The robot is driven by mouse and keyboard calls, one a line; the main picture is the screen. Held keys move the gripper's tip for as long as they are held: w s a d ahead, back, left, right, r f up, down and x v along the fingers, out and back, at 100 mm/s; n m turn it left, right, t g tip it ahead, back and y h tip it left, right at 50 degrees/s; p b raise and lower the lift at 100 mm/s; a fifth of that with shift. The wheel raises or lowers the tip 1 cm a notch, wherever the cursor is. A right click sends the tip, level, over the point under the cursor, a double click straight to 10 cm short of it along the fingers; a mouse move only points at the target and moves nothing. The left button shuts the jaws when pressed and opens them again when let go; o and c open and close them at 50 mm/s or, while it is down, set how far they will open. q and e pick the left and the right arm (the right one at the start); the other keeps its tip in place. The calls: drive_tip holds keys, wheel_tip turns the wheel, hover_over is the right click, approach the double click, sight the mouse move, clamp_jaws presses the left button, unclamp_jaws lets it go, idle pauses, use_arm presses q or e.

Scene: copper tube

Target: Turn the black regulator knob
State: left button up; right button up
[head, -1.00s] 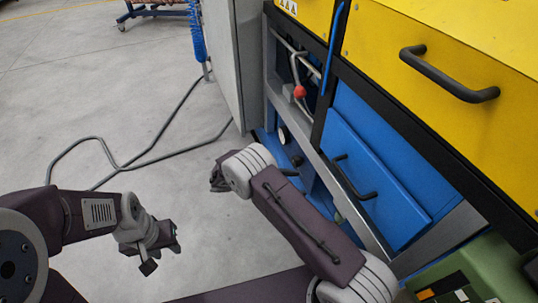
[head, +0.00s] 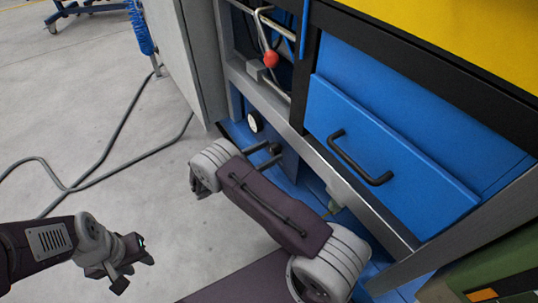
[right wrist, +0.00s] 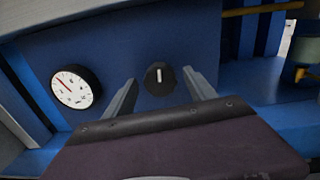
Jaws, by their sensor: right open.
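The black regulator knob (right wrist: 159,77) is on a dark blue panel in the right wrist view, its white mark close to upright. It also shows small in the head view (head: 275,149), low on the blue panel. My right gripper (right wrist: 160,84) is open, with one finger to each side of the knob in that view. I see nothing between the fingers and cannot tell how far the knob is beyond them.
A white-faced gauge (right wrist: 76,87) is left of the knob. A red ball-tipped lever (head: 270,59) is above in the frame. A blue drawer with a black handle (head: 358,158) is to the right. A grey cable (head: 95,160) lies on the otherwise open floor at left.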

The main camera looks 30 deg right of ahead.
drive_tip(key=shift+d, duration=0.25)
drive_tip(key=c, duration=1.4)
drive_tip(key=shift+r+m+p, duration=0.2)
drive_tip(key=shift+m+p, duration=0.4)
drive_tip(key=shift+m, duration=0.3)
drive_tip(key=m, duration=0.3)
drive_tip(key=shift+f+m+p, duration=0.2)
drive_tip(key=shift+m+p, duration=0.15)
drive_tip(key=shift+m, duration=0.05)
drive_tip(key=o, duration=1.4)
drive_tip(key=shift+a, duration=0.1)
drive_tip(key=a+p, duration=0.2)
drive_tip(key=a, duration=0.7)
drive_tip(key=shift+s, duration=0.45)
